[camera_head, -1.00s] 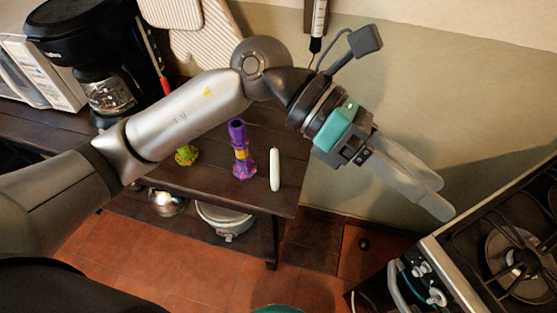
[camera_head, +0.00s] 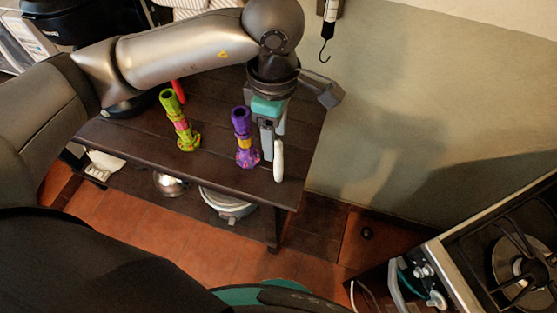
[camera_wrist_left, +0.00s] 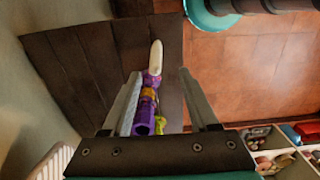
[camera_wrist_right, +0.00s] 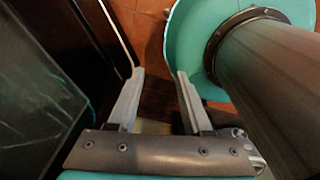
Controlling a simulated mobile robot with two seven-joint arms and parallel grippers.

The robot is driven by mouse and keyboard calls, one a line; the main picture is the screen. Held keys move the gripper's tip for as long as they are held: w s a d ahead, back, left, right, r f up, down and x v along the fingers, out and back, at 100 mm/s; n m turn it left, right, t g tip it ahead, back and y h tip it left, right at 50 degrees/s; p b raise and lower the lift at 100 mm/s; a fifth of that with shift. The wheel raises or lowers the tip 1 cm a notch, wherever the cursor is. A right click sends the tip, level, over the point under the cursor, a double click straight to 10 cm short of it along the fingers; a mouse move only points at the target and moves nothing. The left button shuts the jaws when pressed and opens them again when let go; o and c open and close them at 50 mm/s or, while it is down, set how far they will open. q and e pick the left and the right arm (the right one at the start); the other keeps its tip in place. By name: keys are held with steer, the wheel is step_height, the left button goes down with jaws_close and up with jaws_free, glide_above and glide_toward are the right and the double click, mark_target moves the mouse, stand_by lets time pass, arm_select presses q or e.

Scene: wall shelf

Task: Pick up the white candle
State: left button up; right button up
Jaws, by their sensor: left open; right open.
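The white candle (camera_head: 279,160) is a slim pale stick at the right front part of the dark wooden table, right of the purple candlestick (camera_head: 242,137). My left gripper (camera_head: 273,146) points down just behind and above the candle, close to it; I cannot tell if they touch. In the left wrist view, the candle (camera_wrist_left: 156,57) shows beyond the open fingertips (camera_wrist_left: 160,78), and the purple candlestick (camera_wrist_left: 147,112) shows between the fingers. Nothing is held. My right gripper (camera_wrist_right: 160,74) is open and empty in its wrist view, away from the candle.
A green candlestick (camera_head: 181,122) stands left of the purple one on the table (camera_head: 215,172). A pot (camera_head: 228,204) sits on the lower shelf. A stove (camera_head: 500,250) is at the right. A hook (camera_head: 325,50) hangs on the wall. Floor shows between table and stove.

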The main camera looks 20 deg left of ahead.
mark_target(278, 160)
arm_select(q)
steer(key=f, duration=0.9)
steer(key=shift+w+d+f, duration=0.15)
steer(key=shift+w+d, duration=0.05)
steer(key=shift+w, duration=0.05)
jaws_close()
